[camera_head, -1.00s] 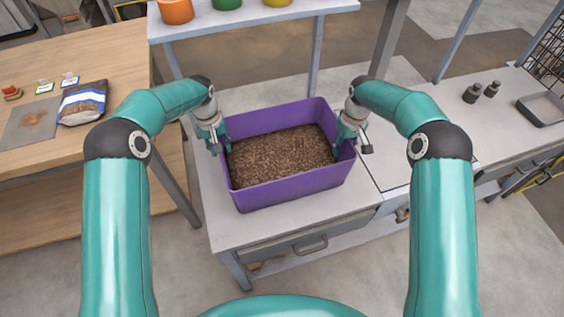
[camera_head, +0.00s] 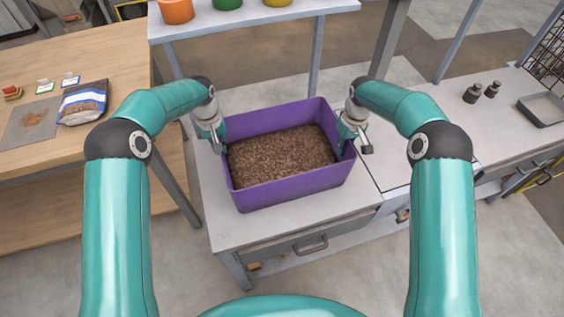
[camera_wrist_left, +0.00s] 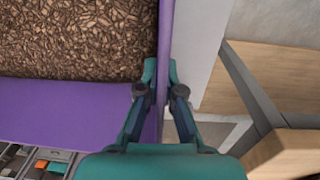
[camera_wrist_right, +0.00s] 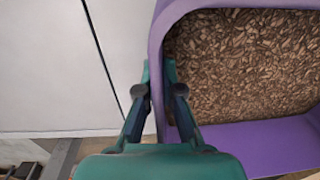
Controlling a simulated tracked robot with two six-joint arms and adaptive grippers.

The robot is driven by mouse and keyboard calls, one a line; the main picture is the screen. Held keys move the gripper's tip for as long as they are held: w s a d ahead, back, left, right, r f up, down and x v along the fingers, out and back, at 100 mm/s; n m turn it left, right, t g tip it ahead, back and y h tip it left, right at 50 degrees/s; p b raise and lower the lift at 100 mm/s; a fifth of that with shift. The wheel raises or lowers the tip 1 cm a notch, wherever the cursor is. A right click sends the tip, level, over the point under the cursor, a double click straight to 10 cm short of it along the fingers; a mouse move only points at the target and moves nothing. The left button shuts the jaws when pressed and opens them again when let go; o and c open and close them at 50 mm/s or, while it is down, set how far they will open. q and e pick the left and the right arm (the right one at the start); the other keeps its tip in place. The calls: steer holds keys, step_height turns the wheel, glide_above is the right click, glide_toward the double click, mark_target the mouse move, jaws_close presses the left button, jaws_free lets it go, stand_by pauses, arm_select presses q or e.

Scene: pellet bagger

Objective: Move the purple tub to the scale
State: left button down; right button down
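The purple tub (camera_head: 295,187), full of brown pellets (camera_head: 282,155), stands upright on a pale worktop (camera_head: 290,224). My left gripper (camera_head: 222,137) is at its left wall; in the left wrist view the fingers (camera_wrist_left: 162,75) are shut on that wall, one inside and one outside. My right gripper (camera_head: 347,140) is at its right wall; in the right wrist view the fingers (camera_wrist_right: 158,75) are shut on it the same way. A flat pale plate (camera_head: 392,178) right of the tub looks like the scale; my right arm partly hides it.
A shelf (camera_head: 250,22) with orange, green and yellow containers is behind the tub. A wooden table (camera_head: 40,160) with a pellet bag (camera_head: 83,103) is left. Two dark weights (camera_head: 472,93) and a grey tray (camera_head: 543,108) are on the right bench. The plate looks clear.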

arm_select(q)
steer(key=shift+w+r, duration=0.1)
steer(key=shift+r, duration=0.15)
arm_select(e)
steer(key=shift+r, duration=0.25)
